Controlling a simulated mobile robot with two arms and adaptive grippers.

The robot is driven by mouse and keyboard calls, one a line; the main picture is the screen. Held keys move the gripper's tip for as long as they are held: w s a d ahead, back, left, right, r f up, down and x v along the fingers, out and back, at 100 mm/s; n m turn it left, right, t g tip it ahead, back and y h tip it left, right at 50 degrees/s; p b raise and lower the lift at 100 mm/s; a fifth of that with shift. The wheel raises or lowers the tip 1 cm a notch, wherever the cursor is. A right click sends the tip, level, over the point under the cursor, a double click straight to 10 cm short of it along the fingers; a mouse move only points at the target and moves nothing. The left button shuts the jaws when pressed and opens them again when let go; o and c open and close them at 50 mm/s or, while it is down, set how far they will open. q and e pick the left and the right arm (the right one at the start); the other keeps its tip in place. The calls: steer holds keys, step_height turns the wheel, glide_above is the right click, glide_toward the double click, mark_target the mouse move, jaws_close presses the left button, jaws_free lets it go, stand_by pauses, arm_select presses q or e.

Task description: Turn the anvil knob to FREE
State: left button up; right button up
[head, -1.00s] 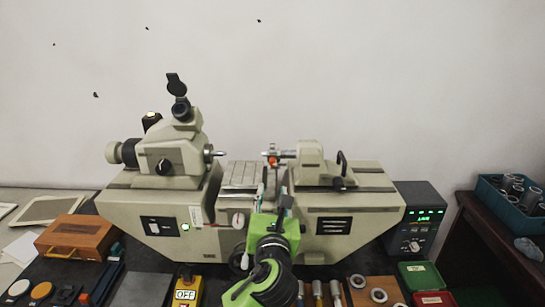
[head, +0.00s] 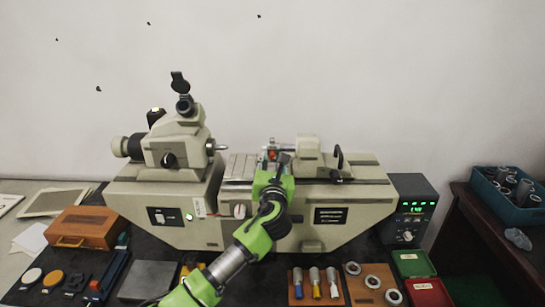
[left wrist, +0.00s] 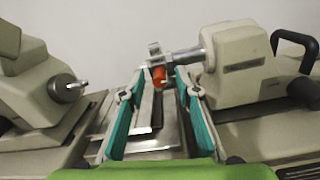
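The measuring machine (head: 340,215) stands against the wall. A small orange-red knob (left wrist: 158,76), which looks like the anvil knob, sits at the inner end of the right-hand head's spindle. It also shows in the head view (head: 272,155), partly hidden by my gripper. My left gripper (head: 274,163) is over the machine's middle bed. In the left wrist view its two teal-padded fingers (left wrist: 154,88) are spread, with the knob seen between the tips and beyond them. I cannot tell whether they touch it. Any FREE marking is too small to read. My right gripper is not in view.
The left head's spindle (head: 215,147) points toward the anvil. A display box (head: 411,210) stands at the machine's right. In front lie a wooden block with coloured-handled tools (head: 316,285), rings (head: 373,282), and red and green boxes. A wooden case (head: 88,228) is at left.

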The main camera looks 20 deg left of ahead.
arm_select(q)
steer(key=shift+w+a+f, duration=0.1)
steer(key=shift+w, duration=0.25)
steer(key=shift+s, duration=0.1)
jaws_close()
steer(key=shift+n, duration=0.3)
steer(key=n, duration=0.2)
steer(key=shift+n, duration=0.3)
steer(key=n, duration=0.3)
steer(key=shift+n, duration=0.3)
steer(key=n+b, duration=0.2)
steer(key=n, duration=0.3)
steer(key=shift+f, duration=0.1)
steer(key=n+b, duration=0.2)
steer(key=n, duration=0.3)
steer(key=shift+n, duration=0.4)
